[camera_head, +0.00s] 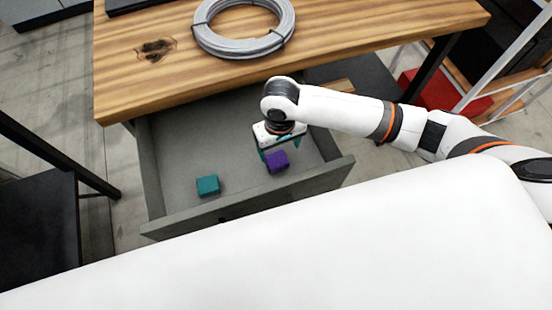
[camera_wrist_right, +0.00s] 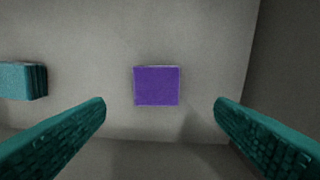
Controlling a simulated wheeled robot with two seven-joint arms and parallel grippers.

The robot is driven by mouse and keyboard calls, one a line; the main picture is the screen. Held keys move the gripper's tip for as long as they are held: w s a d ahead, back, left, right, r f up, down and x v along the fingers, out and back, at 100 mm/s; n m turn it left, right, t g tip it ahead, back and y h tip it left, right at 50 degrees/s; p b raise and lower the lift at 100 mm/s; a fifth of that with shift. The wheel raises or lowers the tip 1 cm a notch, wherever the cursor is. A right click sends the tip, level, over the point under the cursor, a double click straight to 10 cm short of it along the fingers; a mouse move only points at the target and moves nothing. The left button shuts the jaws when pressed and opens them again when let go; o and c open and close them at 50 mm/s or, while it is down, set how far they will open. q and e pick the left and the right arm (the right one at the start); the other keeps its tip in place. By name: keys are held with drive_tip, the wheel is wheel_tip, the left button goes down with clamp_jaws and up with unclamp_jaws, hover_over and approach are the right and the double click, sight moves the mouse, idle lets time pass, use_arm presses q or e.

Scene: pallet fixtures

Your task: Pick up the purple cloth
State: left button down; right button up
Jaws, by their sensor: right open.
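The purple cloth (camera_head: 276,162) is a small folded block lying in the open grey drawer (camera_head: 185,128) in the head view. It also shows in the right wrist view (camera_wrist_right: 157,86), flat on the drawer floor and centred between the fingers. My right gripper (camera_head: 273,156) is over the cloth, its fingers apart with nothing between them. In the right wrist view its two teal fingers (camera_wrist_right: 160,112) stand wide to either side of the cloth, not touching it. How high the fingertips are above the floor is hard to tell. My left gripper is not in view.
A teal folded cloth (camera_head: 207,185) lies left of the purple one in the same drawer. The drawer's front wall (camera_head: 250,195) is close by. The wooden tabletop (camera_head: 330,55) with a grey cable coil (camera_head: 243,45) overhangs the drawer's back. The drawer floor between the cloths is clear.

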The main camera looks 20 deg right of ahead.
sight(277, 159)
drive_tip(key=shift+f, duration=0.75)
drive_tip(key=shift+w+f, duration=0.1)
drive_tip(key=shift+f, duration=0.2)
drive_tip(key=f, duration=0.5)
drive_tip(key=shift+w+a, duration=0.15)
drive_tip(key=shift+a, duration=0.1)
drive_tip(key=shift+f, duration=0.2)
drive_tip(key=shift+c, duration=0.4)
drive_tip(key=c, duration=1)
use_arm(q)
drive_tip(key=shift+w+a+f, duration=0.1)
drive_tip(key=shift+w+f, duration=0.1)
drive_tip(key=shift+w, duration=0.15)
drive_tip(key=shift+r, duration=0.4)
use_arm(e)
wheel_tip(277, 159, up, 10)
